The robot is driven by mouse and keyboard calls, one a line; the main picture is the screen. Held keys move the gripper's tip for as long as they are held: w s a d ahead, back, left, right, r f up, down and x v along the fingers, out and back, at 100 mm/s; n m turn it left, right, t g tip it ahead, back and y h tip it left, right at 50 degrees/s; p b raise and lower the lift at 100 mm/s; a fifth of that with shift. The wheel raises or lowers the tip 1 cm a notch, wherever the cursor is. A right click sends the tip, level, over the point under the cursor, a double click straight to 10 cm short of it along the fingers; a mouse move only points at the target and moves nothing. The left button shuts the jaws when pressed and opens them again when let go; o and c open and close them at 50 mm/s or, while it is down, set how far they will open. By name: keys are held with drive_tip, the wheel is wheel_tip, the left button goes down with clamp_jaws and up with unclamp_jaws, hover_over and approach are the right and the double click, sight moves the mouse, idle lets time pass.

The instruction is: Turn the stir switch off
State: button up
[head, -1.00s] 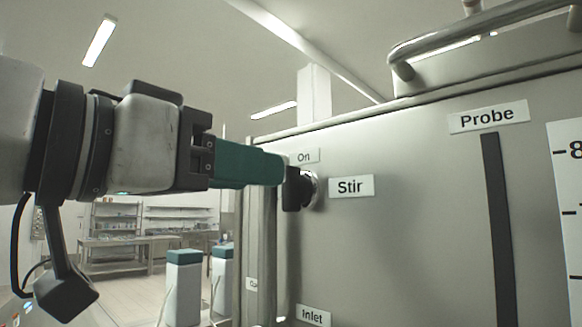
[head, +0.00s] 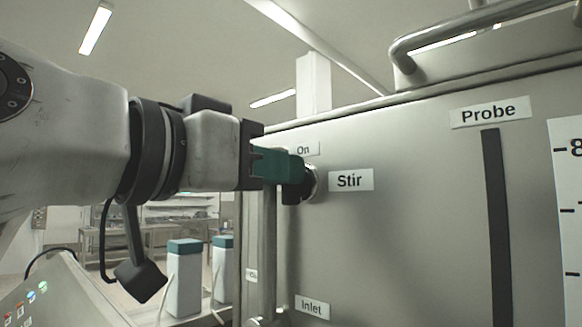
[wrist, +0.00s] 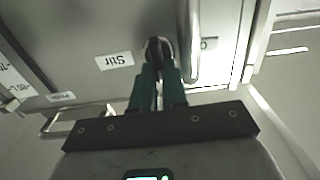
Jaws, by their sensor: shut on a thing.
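The stir switch (head: 312,182) is a dark knob with a shiny metal collar on the grey panel, left of the "Stir" label (head: 350,180) and below the "On" label (head: 303,149). My gripper (head: 296,184) has green fingers and comes in from the left. Its fingertips are closed on the knob and hide much of it. In the wrist view the two green fingers (wrist: 158,80) reach up to the dark switch (wrist: 158,48), one on each side, with the "Stir" label (wrist: 115,60) to the left. The switch's exact angle is hard to read.
A vertical pipe (head: 262,262) runs down the panel's left edge, close below my gripper. A bent metal rail (head: 405,60) crosses the top. A "Probe" strip (head: 495,220) and an "Inlet" label (head: 312,307) are on the panel. White containers with teal lids (head: 185,275) stand at lower left.

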clamp_jaws()
drive_tip(key=shift+n, duration=0.3)
drive_tip(key=shift+w+a+f+n+p, duration=0.2)
drive_tip(key=shift+n+p, duration=1.7)
drive_tip(key=shift+n, duration=1)
drive_tip(key=shift+w+a+f+n+p, duration=0.1)
drive_tip(key=shift+a+f+n+p, duration=0.1)
drive_tip(key=shift+n+p, duration=2.25)
drive_tip(key=shift+w+a+f+n+p, duration=0.15)
drive_tip(key=shift+n+p, duration=1.25)
drive_tip(key=shift+n, duration=1.95)
drive_tip(key=shift+f, duration=0.15)
drive_tip(key=o, duration=0.6)
unclamp_jaws()
